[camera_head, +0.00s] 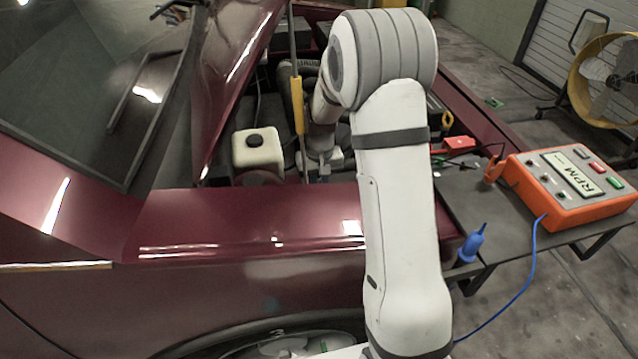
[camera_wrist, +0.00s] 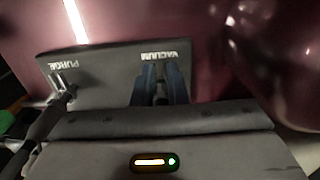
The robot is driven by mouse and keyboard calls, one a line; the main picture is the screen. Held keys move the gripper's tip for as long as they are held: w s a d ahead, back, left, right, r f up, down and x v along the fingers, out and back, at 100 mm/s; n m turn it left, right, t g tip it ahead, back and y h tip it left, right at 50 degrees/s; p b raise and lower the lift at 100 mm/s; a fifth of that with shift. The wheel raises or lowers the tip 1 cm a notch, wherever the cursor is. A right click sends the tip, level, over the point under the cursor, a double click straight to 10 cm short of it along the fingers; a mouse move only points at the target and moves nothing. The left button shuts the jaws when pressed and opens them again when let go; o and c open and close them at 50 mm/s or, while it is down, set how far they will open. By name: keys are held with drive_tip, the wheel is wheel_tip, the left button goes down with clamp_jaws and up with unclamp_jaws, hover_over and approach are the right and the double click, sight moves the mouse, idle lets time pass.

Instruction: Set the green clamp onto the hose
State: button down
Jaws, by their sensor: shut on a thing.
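My gripper (camera_head: 320,170) is low in the open engine bay, partly hidden behind my arm in the head view. In the wrist view its two dark blue-grey fingers (camera_wrist: 163,85) are close together, in front of the word VACUUM on a grey plate (camera_wrist: 105,78). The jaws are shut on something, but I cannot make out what. A blurred green thing (camera_wrist: 7,121) shows at the left edge of the wrist view, beside dark parts below the word PURGE. I cannot tell whether it is the clamp. I cannot identify the hose for sure.
A white tank with a black cap (camera_head: 257,152) stands left of my gripper. A yellow-sleeved rod (camera_head: 297,105) rises close by. An orange RPM box (camera_head: 570,185) and a blue nozzle (camera_head: 473,243) are on the dark shelf at right. The maroon fender (camera_head: 250,222) lies in front.

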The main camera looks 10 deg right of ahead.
drive_tip(key=shift+r, duration=0.1)
wheel_tip(320, 180, up, 3)
drive_tip(key=shift+p, duration=0.9)
drive_tip(key=c, duration=1.4)
unclamp_jaws()
drive_tip(key=shift+c, duration=0.2)
wheel_tip(320, 180, up, 8)
